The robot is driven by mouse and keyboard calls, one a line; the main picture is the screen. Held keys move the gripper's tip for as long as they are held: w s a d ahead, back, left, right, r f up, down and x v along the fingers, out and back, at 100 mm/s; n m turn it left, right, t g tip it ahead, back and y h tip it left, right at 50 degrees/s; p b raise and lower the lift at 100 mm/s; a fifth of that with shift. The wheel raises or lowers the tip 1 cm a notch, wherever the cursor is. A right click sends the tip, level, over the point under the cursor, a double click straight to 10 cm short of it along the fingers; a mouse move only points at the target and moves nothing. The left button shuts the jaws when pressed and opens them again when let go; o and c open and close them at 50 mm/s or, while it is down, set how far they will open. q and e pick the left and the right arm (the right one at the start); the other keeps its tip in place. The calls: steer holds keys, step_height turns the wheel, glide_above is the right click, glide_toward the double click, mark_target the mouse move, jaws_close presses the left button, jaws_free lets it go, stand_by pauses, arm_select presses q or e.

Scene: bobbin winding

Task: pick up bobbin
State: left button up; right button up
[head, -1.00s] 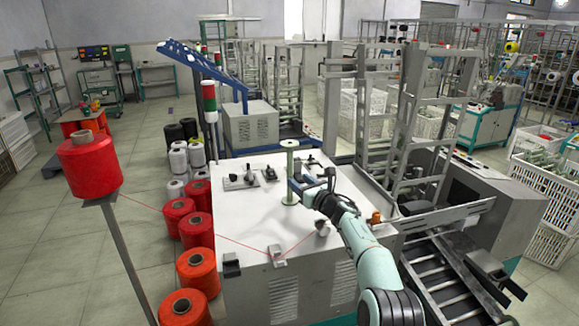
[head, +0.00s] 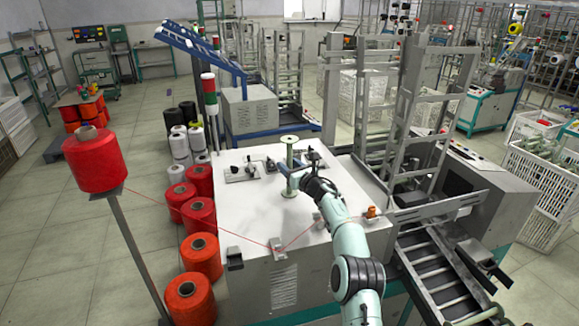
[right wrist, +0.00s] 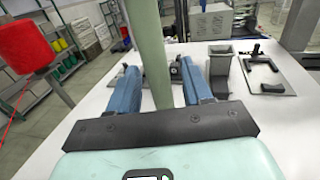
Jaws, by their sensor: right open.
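The pale green bobbin (head: 289,152) stands upright on the white machine table, with a round flange at its top. In the right wrist view, the bobbin's shaft (right wrist: 147,45) rises between the two blue fingers of the open gripper (right wrist: 157,82). My left gripper is out of view.
The white tabletop (head: 235,205) has black fittings (head: 243,171) behind the bobbin. A red thread runs from the red cone (head: 96,160) on a post to a small guide (head: 277,247). A metal frame (head: 420,110) stands at the right.

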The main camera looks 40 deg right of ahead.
mark_target(294, 143)
steer(key=shift+s+f, duration=0.1)
jaws_close()
step_height(294, 143, up, 8)
steer(key=shift+f, duration=0.1)
steer(key=shift+d+r, duration=0.2)
steer(key=shift+r, duration=0.35)
steer(key=shift+a+r, duration=0.15)
steer(key=shift+r, duration=0.3)
steer(key=shift+a+r, duration=0.1)
steer(key=shift+a, duration=0.05)
